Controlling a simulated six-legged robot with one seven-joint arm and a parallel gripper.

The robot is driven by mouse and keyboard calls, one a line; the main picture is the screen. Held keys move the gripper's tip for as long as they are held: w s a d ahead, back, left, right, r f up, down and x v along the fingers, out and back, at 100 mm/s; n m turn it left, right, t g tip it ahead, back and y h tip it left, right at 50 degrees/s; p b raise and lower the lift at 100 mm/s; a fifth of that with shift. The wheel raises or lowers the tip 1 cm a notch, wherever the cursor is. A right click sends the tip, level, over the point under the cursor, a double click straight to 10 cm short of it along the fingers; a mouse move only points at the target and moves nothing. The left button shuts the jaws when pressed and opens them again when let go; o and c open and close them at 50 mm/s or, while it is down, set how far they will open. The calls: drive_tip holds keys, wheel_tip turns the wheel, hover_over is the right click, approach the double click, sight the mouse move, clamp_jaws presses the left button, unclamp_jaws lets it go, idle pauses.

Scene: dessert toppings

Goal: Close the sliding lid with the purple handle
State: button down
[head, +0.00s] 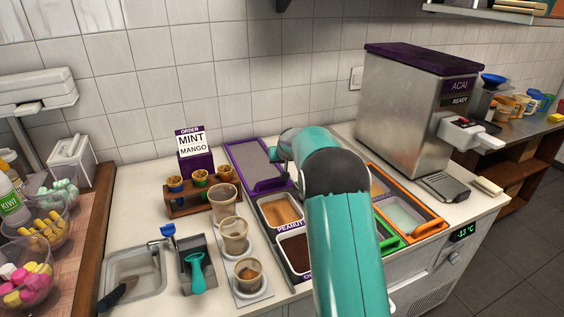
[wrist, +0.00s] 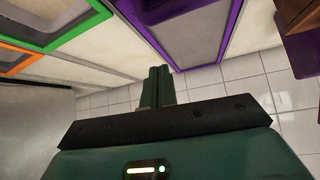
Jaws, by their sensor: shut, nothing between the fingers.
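The sliding lid with the purple frame (head: 233,157) lies at the back of the counter in the head view, grey in its middle, with its purple handle (head: 270,187) at the near end. Two uncovered bins, peanut (head: 281,211) and a dark brown one (head: 296,252), are in front of it. In the wrist view the purple frame (wrist: 231,27) runs at the top, just right of my gripper (wrist: 155,72). My gripper is shut and empty; I cannot tell if it touches the lid. In the head view my arm hides the fingertips.
Right of my arm are an orange-framed lid (head: 429,229) and a green-framed lid (head: 392,244). The acai machine (head: 405,105) stands at the back right. Cups (head: 235,232) stand left of the bins, and a wooden cone rack (head: 183,208) is left of the purple lid.

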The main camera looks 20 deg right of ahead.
hover_over(281, 183)
drive_tip(key=w, duration=0.3)
drive_tip(key=f, duration=0.5)
drive_tip(key=shift+s+d+f, duration=0.15)
drive_tip(key=shift+d+f, duration=0.1)
drive_tip(key=shift+d, duration=0.1)
drive_tip(key=shift+s+a, duration=0.15)
drive_tip(key=shift+s, duration=0.6)
drive_tip(key=shift+s+a+f, duration=0.1)
drive_tip(key=shift+s+f, duration=0.15)
drive_tip(key=shift+s, duration=0.3)
drive_tip(key=shift+s+a, duration=0.1)
drive_tip(key=shift+s, duration=0.45)
drive_tip(key=shift+f, duration=0.1)
drive_tip(key=shift+s, duration=0.15)
